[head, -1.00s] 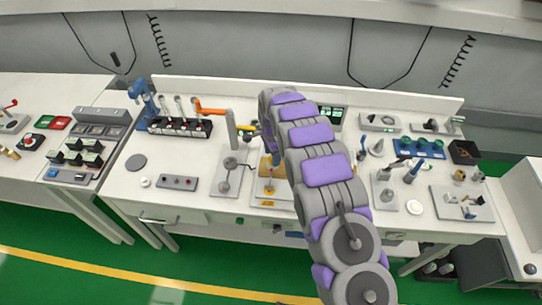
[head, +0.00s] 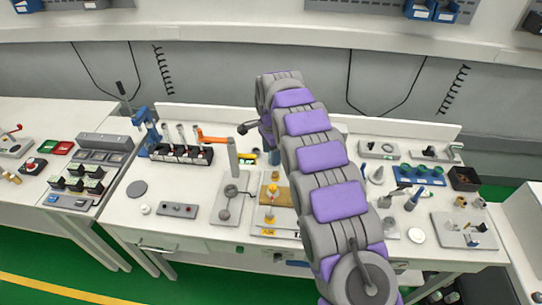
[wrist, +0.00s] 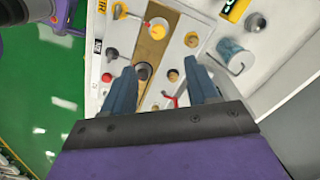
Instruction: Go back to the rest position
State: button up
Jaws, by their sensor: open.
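My gripper shows in the wrist view (wrist: 163,92), with its two blue-grey fingers apart and nothing between them. Below it in that view is a panel with a wooden strip (wrist: 153,45), knobs and a yellow-and-red part (wrist: 157,28). In the head view my grey and purple arm reaches up over the middle of the white bench (head: 200,250). The wooden-strip panel (head: 270,218) lies just left of the arm.
An orange-armed post (head: 232,158) stands left of my arm. A blue clamp (head: 147,130) and a black rack (head: 180,155) stand farther left. A blue holder (head: 419,176) and a dark box (head: 464,178) are at the right. Green floor is free in front.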

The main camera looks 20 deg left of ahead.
dwell(0.4)
jog(key=s+d+r+n+b, duration=0.1)
jog(key=s+d+r, duration=0.3)
jog(key=d, duration=0.4)
jog(key=s+d+r+n+b, duration=0.1)
jog(key=s+d+r+n, duration=0.2)
jog(key=d, duration=0.5)
jog(key=s+d+r+b, duration=0.1)
jog(key=s+d+r, duration=0.35)
jog(key=d, duration=0.35)
jog(key=s+d+f+n+b, duration=0.1)
jog(key=s+d, duration=0.3)
jog(key=s, duration=0.6)
jog(key=s+d+f+n+g+b, duration=0.1)
jog(key=s+d, duration=0.3)
jog(key=s, duration=0.6)
jog(key=s+d+f+n+b, duration=0.1)
jog(key=s+d+f+n, duration=0.2)
jog(key=s, duration=0.8)
jog(key=shift+d+f+g, duration=0.35)
jog(key=shift+d+g, duration=0.05)
jog(key=shift+d, duration=0.55)
